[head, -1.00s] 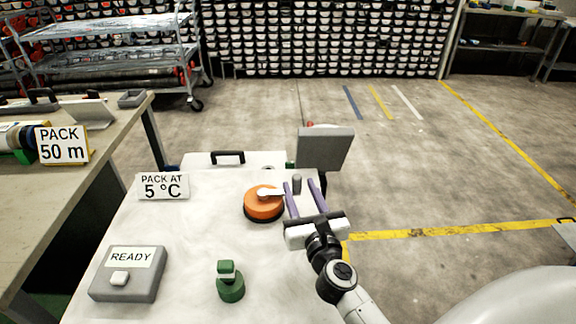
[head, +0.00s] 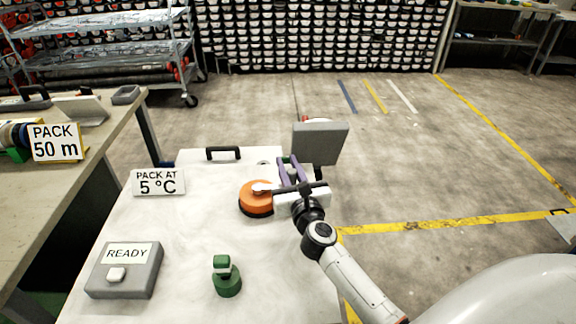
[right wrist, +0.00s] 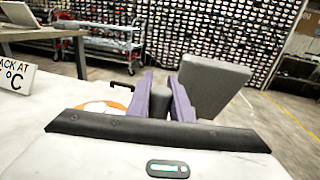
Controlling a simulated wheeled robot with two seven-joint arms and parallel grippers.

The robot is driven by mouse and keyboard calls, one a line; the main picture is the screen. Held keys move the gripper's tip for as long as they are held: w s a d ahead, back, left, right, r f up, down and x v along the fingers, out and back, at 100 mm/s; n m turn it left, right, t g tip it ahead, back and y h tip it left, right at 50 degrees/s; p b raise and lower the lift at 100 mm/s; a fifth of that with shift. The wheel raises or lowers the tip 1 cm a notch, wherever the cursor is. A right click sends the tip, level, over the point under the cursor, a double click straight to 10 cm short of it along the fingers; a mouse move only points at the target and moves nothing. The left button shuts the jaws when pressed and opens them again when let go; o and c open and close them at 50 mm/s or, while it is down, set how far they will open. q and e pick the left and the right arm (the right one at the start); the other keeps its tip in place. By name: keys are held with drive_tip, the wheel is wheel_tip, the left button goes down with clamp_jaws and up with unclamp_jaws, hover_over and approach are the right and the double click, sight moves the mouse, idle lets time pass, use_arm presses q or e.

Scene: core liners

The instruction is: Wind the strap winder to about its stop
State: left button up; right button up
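The strap winder is an orange drum (head: 256,198) on a dark base, with a pale crank arm on top, at the right of the white table. Its grey crank knob (right wrist: 160,101) stands upright between the two purple fingers in the right wrist view. My right gripper (head: 291,170) is right of the drum, its fingers close on both sides of the knob and seemingly touching it. In the head view the knob is mostly hidden by the gripper. The drum (right wrist: 100,107) is partly hidden behind the gripper body in the wrist view. My left gripper is out of view.
A grey panel (head: 320,143) stands just beyond my right gripper. A green knobbed piece (head: 227,278), a grey READY button box (head: 125,270) and a PACK AT 5 °C sign (head: 158,182) are on the white table (head: 185,235). A second bench (head: 75,185) is left.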

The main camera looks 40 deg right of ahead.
sight(292, 179)
clamp_jaws()
drive_tip(key=shift+w+r, duration=0.1)
drive_tip(key=shift+w, duration=0.2)
drive_tip(key=o, duration=0.9)
unclamp_jaws()
drive_tip(key=v, duration=0.9)
drive_tip(key=shift+s+a, duration=0.15)
drive_tip(key=shift+s, duration=0.1)
drive_tip(key=shift+s+a, duration=0.15)
drive_tip(key=shift+s, duration=0.15)
